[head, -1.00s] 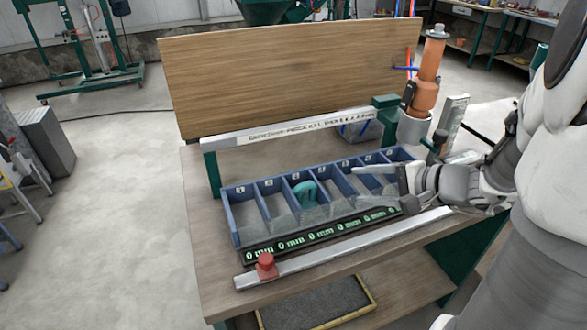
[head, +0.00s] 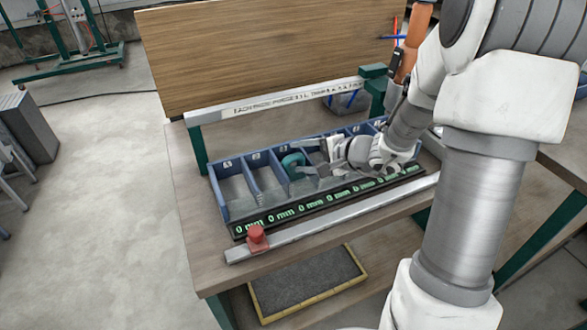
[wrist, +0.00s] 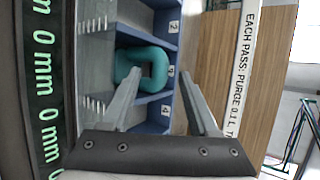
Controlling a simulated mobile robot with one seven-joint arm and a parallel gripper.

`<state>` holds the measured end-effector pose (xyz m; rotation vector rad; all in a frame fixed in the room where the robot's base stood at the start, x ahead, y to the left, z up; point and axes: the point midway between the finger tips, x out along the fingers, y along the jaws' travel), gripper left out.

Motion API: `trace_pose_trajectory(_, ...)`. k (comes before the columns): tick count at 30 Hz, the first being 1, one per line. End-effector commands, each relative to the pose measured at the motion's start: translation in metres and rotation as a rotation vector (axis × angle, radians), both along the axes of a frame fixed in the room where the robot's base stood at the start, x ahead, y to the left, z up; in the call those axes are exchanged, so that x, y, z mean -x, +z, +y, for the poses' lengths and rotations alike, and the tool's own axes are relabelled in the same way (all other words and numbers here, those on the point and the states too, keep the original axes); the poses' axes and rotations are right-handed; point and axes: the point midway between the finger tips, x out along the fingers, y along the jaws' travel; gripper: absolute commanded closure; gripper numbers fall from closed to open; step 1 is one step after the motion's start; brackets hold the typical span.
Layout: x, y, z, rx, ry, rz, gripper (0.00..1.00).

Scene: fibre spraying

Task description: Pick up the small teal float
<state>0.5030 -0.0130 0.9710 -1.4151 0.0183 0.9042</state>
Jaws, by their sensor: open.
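The small teal float (head: 292,162), a rounded ring-like piece, sits in the third compartment from the left of the blue divided bin (head: 222,202). It also shows in the wrist view (wrist: 160,66), between blue dividers. My gripper (head: 305,157) is open and empty, just right of the float in the head view. In the wrist view the two fingers of my gripper (wrist: 160,75) are spread, the left one overlapping the float's lower left side and the right one over the bin's edge. I cannot tell whether a finger touches the float.
A clear front panel and green "0 mm" displays (head: 300,207) run along the bin's front. A lettered white rail (head: 270,102) and wooden board (head: 260,50) stand behind. An orange cylinder (head: 414,42) stands at right.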

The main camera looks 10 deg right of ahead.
Motion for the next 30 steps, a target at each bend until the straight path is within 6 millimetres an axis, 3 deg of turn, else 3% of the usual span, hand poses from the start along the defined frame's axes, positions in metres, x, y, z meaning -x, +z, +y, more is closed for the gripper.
trace_pose_trajectory(10, -0.0076, -0.0055, 0.0062, 0.0, 0.0, 0.0, 0.39)
trace_pose_trajectory(21, -0.0073, -0.0053, 0.0059, 0.0, 0.0, 0.0, 1.0)
trace_pose_trajectory(30, -0.0075, -0.005, 0.0059, 0.0, 0.0, -0.001, 1.0)
